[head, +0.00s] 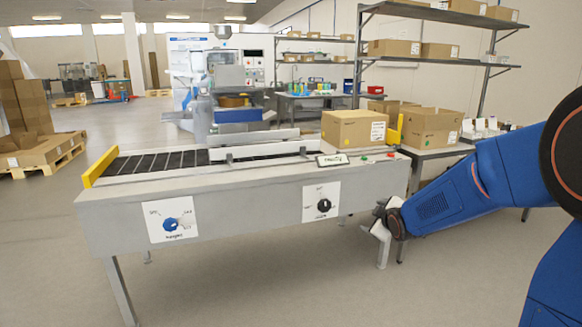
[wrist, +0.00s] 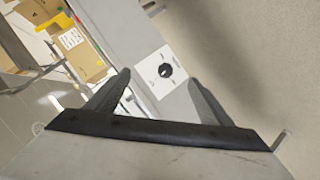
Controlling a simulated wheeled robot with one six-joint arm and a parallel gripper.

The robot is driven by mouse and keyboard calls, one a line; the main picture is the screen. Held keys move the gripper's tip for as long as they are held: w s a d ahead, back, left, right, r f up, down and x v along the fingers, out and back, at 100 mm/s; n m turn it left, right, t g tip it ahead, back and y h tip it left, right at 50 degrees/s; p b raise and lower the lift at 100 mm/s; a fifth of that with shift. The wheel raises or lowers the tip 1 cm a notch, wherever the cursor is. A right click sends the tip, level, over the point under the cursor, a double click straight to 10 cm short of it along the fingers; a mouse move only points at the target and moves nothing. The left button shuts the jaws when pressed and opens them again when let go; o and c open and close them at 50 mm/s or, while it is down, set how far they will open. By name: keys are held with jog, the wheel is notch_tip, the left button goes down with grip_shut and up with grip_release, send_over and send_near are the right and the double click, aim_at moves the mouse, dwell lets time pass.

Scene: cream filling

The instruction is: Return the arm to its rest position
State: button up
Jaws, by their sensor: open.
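My blue arm (head: 450,195) reaches in from the right in the head view. My gripper (head: 372,222) is at its end, in front of the conveyor's right end. In the wrist view my gripper (wrist: 165,95) shows two dark fingers spread apart, with nothing held between them. Beyond the fingertips is the white panel with a black knob (wrist: 166,71) on the conveyor's side. The same black knob (head: 324,206) shows in the head view, to the left of my gripper and apart from it.
A grey conveyor (head: 250,195) with a blue knob (head: 171,225) stands ahead. A cardboard box (head: 354,128) sits at its right end. A table with more boxes (head: 432,128) and a shelf rack (head: 440,58) stand behind. The floor in front of the conveyor (head: 270,290) is clear.

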jog(key=s+d+r+m+g, duration=0.1)
jog(key=s+m+g, duration=0.6)
jog(key=s, duration=3.9)
jog(key=m, duration=0.4)
jog(key=shift+g+h, duration=0.4)
